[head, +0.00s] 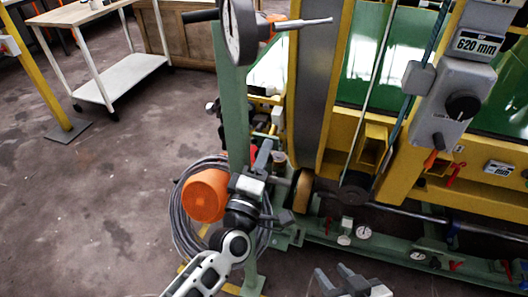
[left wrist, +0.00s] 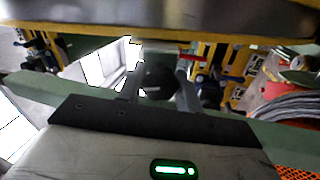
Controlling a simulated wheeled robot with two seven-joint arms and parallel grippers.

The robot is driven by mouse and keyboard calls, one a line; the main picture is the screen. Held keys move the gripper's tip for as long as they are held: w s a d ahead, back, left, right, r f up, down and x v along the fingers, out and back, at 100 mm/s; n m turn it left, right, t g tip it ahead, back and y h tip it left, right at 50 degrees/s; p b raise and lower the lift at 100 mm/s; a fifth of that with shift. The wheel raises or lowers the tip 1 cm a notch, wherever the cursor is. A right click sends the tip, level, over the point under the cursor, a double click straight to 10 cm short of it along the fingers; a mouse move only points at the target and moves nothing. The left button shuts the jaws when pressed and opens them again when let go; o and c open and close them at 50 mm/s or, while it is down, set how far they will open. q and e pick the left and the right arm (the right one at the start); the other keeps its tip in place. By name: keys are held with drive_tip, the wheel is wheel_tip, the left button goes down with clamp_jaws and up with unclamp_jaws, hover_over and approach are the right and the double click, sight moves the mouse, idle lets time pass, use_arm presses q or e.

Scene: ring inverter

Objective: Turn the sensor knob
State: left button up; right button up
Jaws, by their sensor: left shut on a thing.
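A round black knob (left wrist: 160,82) sits between the two fingers of my left gripper (left wrist: 158,92) in the left wrist view. My left gripper is shut on it. In the head view my left gripper (head: 266,158) is beside the green post, left of the yellow frame. The knob it holds cannot be made out there. Another black knob (head: 463,106) sits on a grey box under a "620 mm" display, with no gripper near it. My right gripper (head: 343,280) is at the bottom edge, with its fingers apart and nothing seen between them.
A green post (head: 236,110) carries a round dial (head: 239,32). An orange cylinder (head: 205,195) and a grey cable coil (head: 185,230) are close to my left wrist. The yellow frame (head: 338,80) stands to the right. The floor at left is clear up to a white cart (head: 125,80).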

use_arm(q)
drive_tip(key=shift+m, duration=0.6)
drive_tip(key=o, duration=0.7)
